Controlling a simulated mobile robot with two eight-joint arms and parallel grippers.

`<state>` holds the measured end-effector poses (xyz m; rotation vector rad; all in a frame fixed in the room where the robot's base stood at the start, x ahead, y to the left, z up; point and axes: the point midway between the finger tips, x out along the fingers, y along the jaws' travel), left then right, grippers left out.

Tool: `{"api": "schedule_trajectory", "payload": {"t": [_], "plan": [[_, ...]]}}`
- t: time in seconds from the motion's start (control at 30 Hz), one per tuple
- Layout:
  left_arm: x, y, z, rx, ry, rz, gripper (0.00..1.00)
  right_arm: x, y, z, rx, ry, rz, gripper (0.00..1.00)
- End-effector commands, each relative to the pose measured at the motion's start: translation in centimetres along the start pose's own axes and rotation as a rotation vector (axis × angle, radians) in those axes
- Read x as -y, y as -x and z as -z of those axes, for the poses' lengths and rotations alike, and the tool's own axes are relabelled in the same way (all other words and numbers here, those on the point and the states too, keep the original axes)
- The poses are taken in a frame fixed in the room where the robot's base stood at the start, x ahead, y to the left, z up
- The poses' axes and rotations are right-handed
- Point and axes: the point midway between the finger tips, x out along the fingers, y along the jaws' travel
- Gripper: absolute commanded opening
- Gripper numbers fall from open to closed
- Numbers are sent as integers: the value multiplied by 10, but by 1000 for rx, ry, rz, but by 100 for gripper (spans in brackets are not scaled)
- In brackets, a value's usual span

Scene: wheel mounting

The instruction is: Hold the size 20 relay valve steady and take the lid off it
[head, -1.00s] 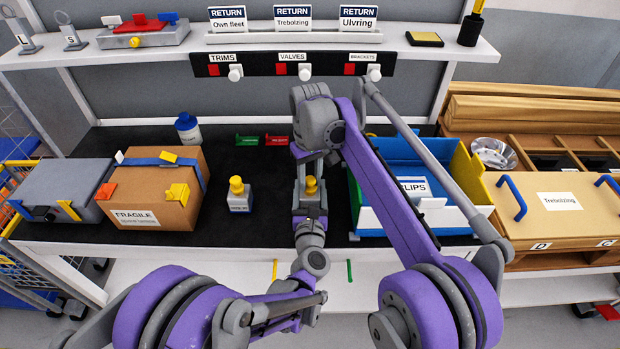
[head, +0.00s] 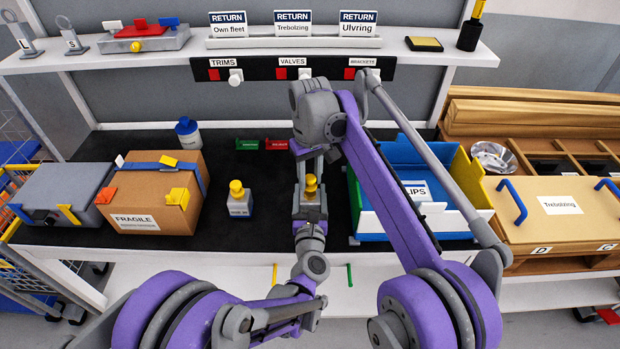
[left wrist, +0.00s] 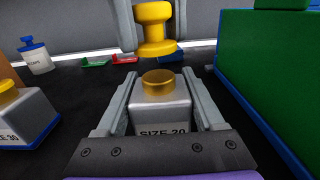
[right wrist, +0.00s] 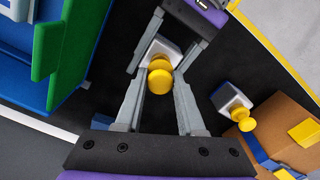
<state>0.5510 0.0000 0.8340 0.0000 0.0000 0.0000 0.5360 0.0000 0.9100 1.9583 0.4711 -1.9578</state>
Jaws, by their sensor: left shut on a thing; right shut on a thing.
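The size 20 relay valve (left wrist: 160,103) stands upright between the fingers of my left gripper (left wrist: 163,88), its label facing the left wrist camera. A gold, round top shows on its body. The yellow lid (left wrist: 155,30) hangs above it, with a clear gap between them in the left wrist view. My right gripper (right wrist: 160,80) is shut on the lid, which also shows in the right wrist view (right wrist: 159,78). In the head view, my right gripper (head: 309,172) is above my left gripper (head: 310,207), and the valve body is mostly hidden there.
A second valve with a yellow lid (head: 238,198) stands to the left, beside a cardboard box (head: 150,205). A blue and white clips bin (head: 430,220) stands close on the right. Green and red tags (head: 248,144) lie at the back. Black mat is clear in between.

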Motion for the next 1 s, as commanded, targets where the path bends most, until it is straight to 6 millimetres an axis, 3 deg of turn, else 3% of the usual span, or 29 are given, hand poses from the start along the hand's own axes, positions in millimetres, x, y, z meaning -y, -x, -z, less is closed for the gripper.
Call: {"api": "schedule_trajectory", "payload": {"t": [0.23,0.53,0.8,0.83,1.0], "plan": [[0,0,0,0,0,0,0,0,2,0,0,0,0,0],[0,0,0,0,0,0,0,0,35,0,0,0,0,0],[0,0,0,0,0,0,0,0,40,0,0,0,0,0],[0,0,0,0,0,0,72,0,40,0,0,0,0,0],[0,0,0,0,0,0,100,0,40,0,0,0,0,0]]}}
